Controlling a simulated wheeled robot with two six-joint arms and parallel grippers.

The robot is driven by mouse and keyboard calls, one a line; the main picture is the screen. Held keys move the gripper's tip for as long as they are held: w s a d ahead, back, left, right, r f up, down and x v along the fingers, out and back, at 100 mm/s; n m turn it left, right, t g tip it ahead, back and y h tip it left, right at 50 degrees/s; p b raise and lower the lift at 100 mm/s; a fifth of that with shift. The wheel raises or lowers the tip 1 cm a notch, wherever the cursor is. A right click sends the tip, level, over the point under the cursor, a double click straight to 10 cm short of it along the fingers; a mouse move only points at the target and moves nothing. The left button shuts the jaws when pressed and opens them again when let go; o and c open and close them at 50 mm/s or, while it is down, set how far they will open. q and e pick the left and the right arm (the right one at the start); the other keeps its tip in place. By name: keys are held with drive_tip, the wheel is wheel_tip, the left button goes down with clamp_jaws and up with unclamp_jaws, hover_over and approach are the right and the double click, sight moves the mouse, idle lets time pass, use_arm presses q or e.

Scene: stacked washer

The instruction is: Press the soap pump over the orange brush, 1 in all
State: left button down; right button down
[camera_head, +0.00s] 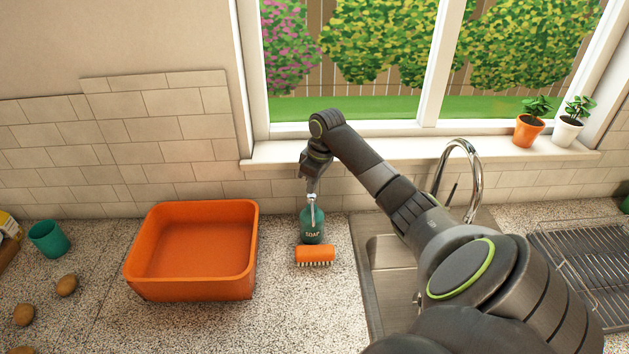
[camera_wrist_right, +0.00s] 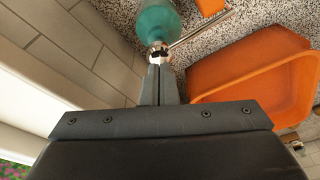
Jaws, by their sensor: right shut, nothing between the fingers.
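A teal soap bottle (camera_head: 312,227) with a metal pump (camera_head: 312,203) stands upright on the counter, close to the tiled wall. The orange brush (camera_head: 315,255) lies bristles down right in front of the bottle. My right gripper (camera_head: 311,189) is shut and empty, pointing down at the top of the pump. In the right wrist view the shut fingertips (camera_wrist_right: 160,50) are at the pump head, and the teal bottle (camera_wrist_right: 146,20) is beyond them. They look to be touching or very near the pump; I cannot tell which. My left gripper is not in view.
An orange basin (camera_head: 190,287) stands left of the bottle. The sink (camera_head: 385,290) with its curved tap (camera_head: 476,170) and a wire dish rack (camera_head: 580,260) are to the right. A teal cup (camera_head: 48,239) is at far left. Two potted plants stand on the windowsill.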

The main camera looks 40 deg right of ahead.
wheel_tip(320, 180, up, 2)
drive_tip(key=shift+r+p, duration=0.1)
drive_tip(key=shift+p, duration=0.5)
wheel_tip(320, 180, up, 4)
drive_tip(key=shift+f, duration=0.1)
drive_tip(key=shift+f, duration=0.1)
